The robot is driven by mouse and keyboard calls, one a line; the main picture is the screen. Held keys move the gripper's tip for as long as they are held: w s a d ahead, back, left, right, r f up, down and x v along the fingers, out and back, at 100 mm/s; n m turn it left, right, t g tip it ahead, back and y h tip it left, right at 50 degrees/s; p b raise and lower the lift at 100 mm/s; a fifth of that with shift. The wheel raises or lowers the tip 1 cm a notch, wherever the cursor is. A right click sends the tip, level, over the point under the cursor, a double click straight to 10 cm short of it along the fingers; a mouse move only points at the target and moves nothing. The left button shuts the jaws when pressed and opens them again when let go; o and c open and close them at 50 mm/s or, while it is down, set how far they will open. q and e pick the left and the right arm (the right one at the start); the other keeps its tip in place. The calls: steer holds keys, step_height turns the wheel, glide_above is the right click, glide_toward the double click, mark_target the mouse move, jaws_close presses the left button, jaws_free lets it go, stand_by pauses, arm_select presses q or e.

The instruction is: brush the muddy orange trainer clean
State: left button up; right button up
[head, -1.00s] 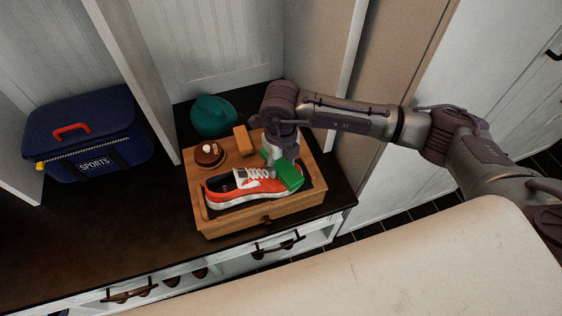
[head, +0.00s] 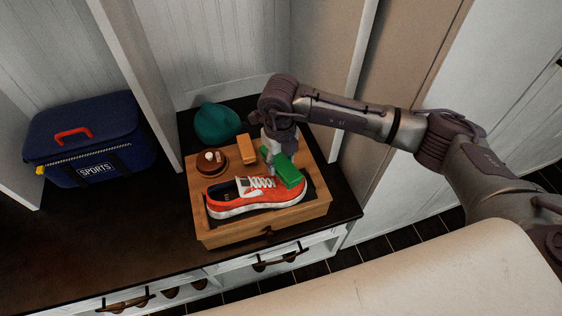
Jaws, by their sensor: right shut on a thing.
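The orange trainer (head: 246,200) with white laces and a white sole lies on its sole in a wooden tray-like box (head: 262,232), toe to the right. I see no clear mud on the side that shows. My right gripper (head: 275,160) points down over the box and is shut on a green brush-like block (head: 288,171). The block is at the trainer's toe end and hides part of it; I cannot tell whether they touch. My left gripper is not in view.
A round brown tin (head: 207,165) and a tan block (head: 246,149) sit at the box's back. A teal cap (head: 216,122) lies behind them. A blue sports bag (head: 90,140) stands left beyond a white divider. The dark bench top (head: 110,238) is clear at left.

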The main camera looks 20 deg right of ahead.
mark_target(285, 172)
steer(key=shift+f, duration=0.15)
stand_by(0.3)
steer(key=shift+s, duration=0.1)
steer(key=shift+s+p, duration=0.3)
steer(key=shift+s, duration=0.5)
steer(key=shift+s+d+p, duration=0.1)
steer(key=shift+s+p, duration=0.2)
steer(key=shift+s, duration=0.7)
steer(key=shift+w, duration=0.1)
steer(key=shift+w+b, duration=0.8)
steer(key=shift+w, duration=0.45)
steer(key=shift+w+r, duration=0.25)
steer(key=shift+w, duration=0.25)
